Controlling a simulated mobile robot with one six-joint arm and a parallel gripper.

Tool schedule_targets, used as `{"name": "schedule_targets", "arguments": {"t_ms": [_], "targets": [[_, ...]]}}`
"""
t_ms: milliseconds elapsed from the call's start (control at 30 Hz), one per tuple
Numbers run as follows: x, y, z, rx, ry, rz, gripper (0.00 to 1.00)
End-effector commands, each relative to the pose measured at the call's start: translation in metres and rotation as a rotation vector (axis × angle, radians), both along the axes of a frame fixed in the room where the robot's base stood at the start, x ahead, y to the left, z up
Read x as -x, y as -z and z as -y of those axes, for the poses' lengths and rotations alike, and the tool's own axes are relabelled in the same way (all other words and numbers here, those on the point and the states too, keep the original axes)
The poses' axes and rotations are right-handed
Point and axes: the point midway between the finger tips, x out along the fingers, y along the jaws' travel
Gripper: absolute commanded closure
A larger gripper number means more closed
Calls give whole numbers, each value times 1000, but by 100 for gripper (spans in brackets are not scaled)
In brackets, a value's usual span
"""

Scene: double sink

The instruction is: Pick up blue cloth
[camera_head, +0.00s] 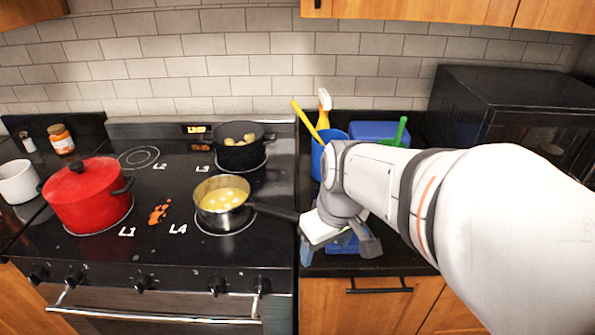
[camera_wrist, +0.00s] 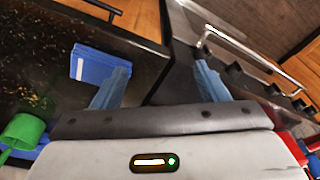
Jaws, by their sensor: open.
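The blue cloth (camera_head: 347,243) lies folded flat on the dark counter strip right of the stove, partly hidden by my gripper in the head view. In the wrist view the blue cloth (camera_wrist: 93,64) shows as a blue rectangle with a pale line near one edge. My gripper (camera_head: 338,249) is open and empty above the front of that counter. In the wrist view my gripper (camera_wrist: 163,73) has its two fingers wide apart. The left finger is beside the cloth and the right finger is over the stove side, so the cloth is not between them.
A saucepan (camera_head: 222,197) of yellow food has its handle pointing toward my gripper. A red pot (camera_head: 82,193) and a dark pot (camera_head: 240,155) stand on the stove. Behind my arm are a blue container (camera_head: 318,160), a blue box (camera_head: 372,131) and a black microwave (camera_head: 500,105).

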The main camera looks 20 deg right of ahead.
Motion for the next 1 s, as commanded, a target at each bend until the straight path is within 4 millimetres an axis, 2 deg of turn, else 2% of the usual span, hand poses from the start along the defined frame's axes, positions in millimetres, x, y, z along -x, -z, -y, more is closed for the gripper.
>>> {"name": "schedule_targets", "arguments": {"t_ms": [33,200,400,600,800,1000], "targets": [[-9,-3,9,-10,-60,-20,28],[-38,-1,37,-55,-333,-33,15],[-67,8,79,-120,-644,16,15],[-84,20,117,-156,-882,109,15],[-91,28,136,-161,-1001,168,15],[-93,46,131,-162,-1022,177,15]]}}
